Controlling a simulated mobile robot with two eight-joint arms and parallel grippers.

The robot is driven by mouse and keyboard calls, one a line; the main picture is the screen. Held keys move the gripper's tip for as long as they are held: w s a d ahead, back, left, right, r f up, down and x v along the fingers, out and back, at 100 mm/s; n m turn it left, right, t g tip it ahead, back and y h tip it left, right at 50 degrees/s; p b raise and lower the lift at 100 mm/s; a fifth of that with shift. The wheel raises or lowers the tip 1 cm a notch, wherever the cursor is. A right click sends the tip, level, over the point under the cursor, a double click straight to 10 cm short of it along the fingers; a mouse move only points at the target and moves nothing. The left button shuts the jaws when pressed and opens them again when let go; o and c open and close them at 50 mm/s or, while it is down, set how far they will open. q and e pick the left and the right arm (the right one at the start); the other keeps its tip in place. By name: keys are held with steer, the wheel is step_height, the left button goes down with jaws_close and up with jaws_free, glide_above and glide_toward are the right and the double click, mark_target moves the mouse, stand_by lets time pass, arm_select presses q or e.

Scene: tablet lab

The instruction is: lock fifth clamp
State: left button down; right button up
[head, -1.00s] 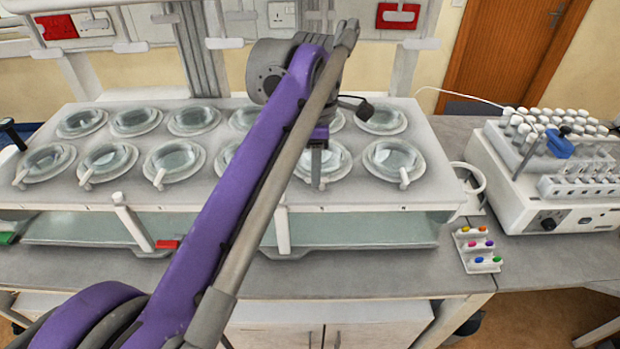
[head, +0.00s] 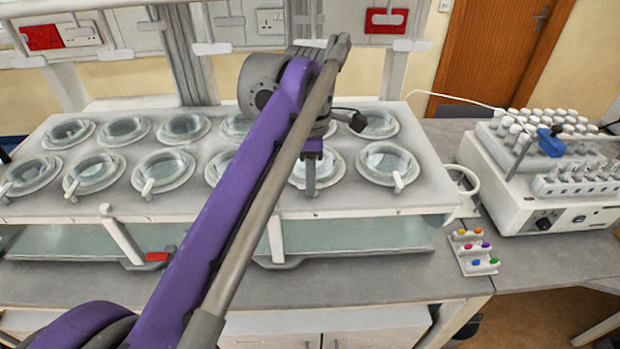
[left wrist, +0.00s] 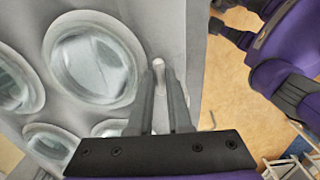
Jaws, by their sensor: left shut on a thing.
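The white bench apparatus (head: 240,203) carries two rows of round glass-lidded wells, and several front-row wells show white clamp handles. The fifth front lid (head: 333,163) is partly covered by my left gripper (head: 310,190), which points down at its front edge. In the left wrist view, my left gripper (left wrist: 165,78) is shut on the fifth clamp (left wrist: 158,64), whose pale rounded end shows at the fingertips. The lid (left wrist: 95,65) lies left of the fingers. The rest of the clamp is hidden. The sixth clamp handle (head: 398,181) points forward. My right gripper is not seen.
A small rack of coloured pieces (head: 474,253) and a white machine with vials (head: 545,195) stand to the right. A red tab (head: 157,257) is at the front. The bench front (head: 360,285) is bare.

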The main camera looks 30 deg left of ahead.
arm_select(q)
steer(key=shift+m, duration=0.3)
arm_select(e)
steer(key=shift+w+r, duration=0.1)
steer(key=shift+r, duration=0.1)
arm_select(q)
steer(key=m, duration=0.1)
steer(key=m+p, duration=0.1)
steer(key=m, duration=0.1)
steer(key=shift+w+a+m+p, duration=0.1)
steer(key=shift+w+m+p, duration=0.1)
steer(key=shift+m+p, duration=0.1)
steer(key=m, duration=0.3)
steer(key=m+p, duration=0.1)
steer(key=m, duration=0.1)
steer(key=shift+w, duration=0.25)
steer(key=m+p, duration=0.1)
steer(key=m, duration=0.4)
steer(key=shift+w, duration=0.15)
steer(key=shift+w+d+m, duration=0.1)
steer(key=shift+m, duration=0.8)
steer(key=shift+w+d+m, duration=0.1)
steer(key=shift+m, duration=0.8)
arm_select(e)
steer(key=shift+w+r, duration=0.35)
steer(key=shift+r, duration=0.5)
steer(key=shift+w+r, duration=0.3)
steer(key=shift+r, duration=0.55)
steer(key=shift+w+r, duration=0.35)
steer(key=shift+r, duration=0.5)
